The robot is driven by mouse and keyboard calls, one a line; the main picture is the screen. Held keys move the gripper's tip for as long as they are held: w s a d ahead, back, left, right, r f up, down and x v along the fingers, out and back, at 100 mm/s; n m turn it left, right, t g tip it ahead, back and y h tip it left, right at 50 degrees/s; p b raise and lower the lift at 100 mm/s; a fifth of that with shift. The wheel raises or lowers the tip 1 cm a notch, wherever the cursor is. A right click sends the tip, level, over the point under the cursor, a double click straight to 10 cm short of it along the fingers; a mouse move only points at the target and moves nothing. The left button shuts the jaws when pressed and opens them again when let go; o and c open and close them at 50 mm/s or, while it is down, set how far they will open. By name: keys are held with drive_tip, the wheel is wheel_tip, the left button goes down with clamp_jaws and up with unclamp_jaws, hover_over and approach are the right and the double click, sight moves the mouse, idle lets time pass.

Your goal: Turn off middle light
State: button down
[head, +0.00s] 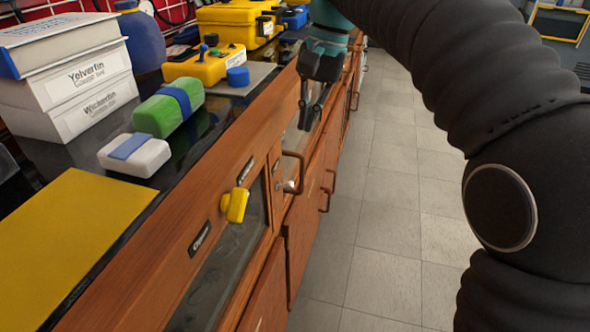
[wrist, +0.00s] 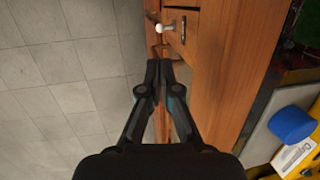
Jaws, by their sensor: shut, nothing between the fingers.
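No lamp that I can tell as the middle light shows in either view. On the wooden cabinet front in the head view are a yellow knob (head: 235,205) and, farther along, a small white knob (head: 289,186). The white knob also shows at the top of the wrist view (wrist: 165,28). My gripper (head: 306,127) hangs in front of the cabinet face, past the white knob and apart from it. Its fingers are together and empty, as the wrist view (wrist: 159,64) also shows.
A yellow box with a blue lever (head: 207,65), a green and blue block (head: 168,109), a white and blue block (head: 134,154) and stacked white boxes (head: 75,80) stand on the bench. Drawer handles (head: 293,172) stick out from the cabinet. The tiled floor (head: 390,220) is clear.

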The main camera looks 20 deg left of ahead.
drive_tip(key=b+x, duration=0.1)
drive_tip(key=x, duration=1)
drive_tip(key=shift+f, duration=0.4)
